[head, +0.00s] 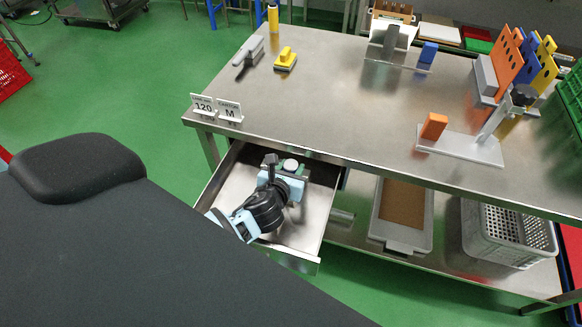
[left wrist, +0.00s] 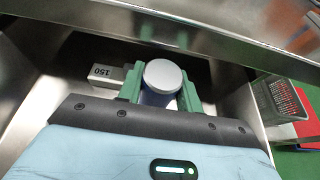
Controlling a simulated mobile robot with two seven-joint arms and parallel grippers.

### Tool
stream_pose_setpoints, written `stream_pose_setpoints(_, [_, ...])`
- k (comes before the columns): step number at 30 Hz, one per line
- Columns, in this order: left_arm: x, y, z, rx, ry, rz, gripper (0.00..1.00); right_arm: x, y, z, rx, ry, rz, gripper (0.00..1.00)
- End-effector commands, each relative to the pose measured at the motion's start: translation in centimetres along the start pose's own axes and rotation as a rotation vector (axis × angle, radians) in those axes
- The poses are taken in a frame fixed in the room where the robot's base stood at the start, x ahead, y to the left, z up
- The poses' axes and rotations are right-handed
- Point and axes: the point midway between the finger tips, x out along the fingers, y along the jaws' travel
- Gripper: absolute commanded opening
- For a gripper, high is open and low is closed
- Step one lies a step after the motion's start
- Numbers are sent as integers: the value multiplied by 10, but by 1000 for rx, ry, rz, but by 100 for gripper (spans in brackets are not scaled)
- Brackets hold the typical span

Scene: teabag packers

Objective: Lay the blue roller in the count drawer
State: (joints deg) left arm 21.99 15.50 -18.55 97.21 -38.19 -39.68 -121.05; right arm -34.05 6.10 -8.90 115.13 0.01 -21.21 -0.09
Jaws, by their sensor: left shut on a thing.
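The drawer (head: 313,225) is pulled open under the steel table; I take it as the count drawer. My left gripper (head: 281,170) is inside its outline, near the table end. In the left wrist view, the green fingers of my left gripper (left wrist: 161,88) are shut on a cylinder with a pale round end, taken as the blue roller (left wrist: 162,76). Its side looks bluish and is mostly hidden by the gripper. Its pale end also shows in the head view (head: 290,165). I cannot tell whether it touches the drawer floor. My right gripper is not in view.
A block marked 150 (left wrist: 101,72) lies beside the left finger. The table edge (head: 330,153) overhangs the drawer's back. Signs reading 120 (head: 204,105) and M (head: 230,112) stand on the table corner. A grey tray (head: 402,239) and a basket (head: 492,246) are on the lower shelf.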

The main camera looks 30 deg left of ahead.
Motion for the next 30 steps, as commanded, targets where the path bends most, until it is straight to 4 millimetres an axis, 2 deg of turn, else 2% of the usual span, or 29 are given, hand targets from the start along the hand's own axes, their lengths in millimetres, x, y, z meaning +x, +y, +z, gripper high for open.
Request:
stream_pose_setpoints(1, [0, 0, 0, 0, 0, 0, 39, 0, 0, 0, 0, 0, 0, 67])
stream_pose_setpoints(5, [0, 0, 0, 0, 0, 0, 56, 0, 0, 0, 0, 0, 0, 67])
stream_pose_setpoints(17, [-4, 0, 3, 0, 0, 0, 57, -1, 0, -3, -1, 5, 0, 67])
stream_pose_setpoints(20, [-17, 0, 3, 1, 0, -2, 57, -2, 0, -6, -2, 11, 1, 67])
stream_pose_setpoints(30, [-84, 0, 4, 1, -1, -2, 57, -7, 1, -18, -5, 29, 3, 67])
